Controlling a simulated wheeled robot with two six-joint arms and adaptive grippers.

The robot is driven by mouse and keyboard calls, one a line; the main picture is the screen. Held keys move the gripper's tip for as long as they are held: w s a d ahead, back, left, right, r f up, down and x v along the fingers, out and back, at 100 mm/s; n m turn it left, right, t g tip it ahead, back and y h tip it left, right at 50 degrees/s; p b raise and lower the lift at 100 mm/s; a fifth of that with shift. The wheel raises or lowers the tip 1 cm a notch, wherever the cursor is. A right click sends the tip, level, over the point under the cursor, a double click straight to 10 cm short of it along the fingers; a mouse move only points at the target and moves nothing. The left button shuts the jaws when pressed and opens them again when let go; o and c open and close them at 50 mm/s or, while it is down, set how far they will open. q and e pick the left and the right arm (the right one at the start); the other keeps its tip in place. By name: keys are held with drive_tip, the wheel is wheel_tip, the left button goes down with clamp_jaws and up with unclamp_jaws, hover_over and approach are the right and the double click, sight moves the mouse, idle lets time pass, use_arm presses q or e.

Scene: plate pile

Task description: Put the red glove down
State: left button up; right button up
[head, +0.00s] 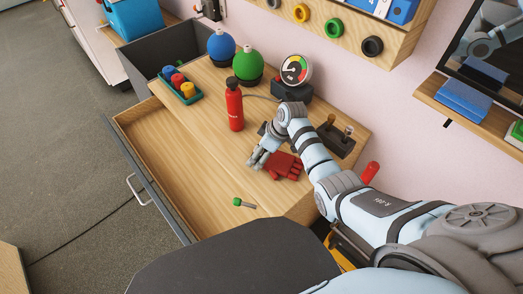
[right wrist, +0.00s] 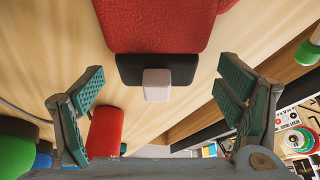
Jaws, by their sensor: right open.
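The red glove (head: 283,166) lies on the wooden desk top, right beside my right gripper (head: 259,159). In the right wrist view the glove (right wrist: 155,22) is at the top, with a black cuff and a pale tab pointing toward the gripper. My right gripper (right wrist: 162,98) is open, its two fingers spread wide, with nothing held between them. The glove lies beyond the fingertips and looks apart from them. Part of the glove is cut off in the wrist view. My left gripper is not in view.
A red bottle (head: 235,106) stands behind the gripper, and a joystick box (head: 336,137) sits to its right. A small green-ended object (head: 238,202) lies near the front edge. The wooden drawer (head: 160,165) at left is open and looks empty.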

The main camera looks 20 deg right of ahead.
sight(273, 159)
drive_tip(key=p+v, duration=0.5)
drive_tip(key=v, duration=0.7)
drive_tip(key=shift+r, duration=0.15)
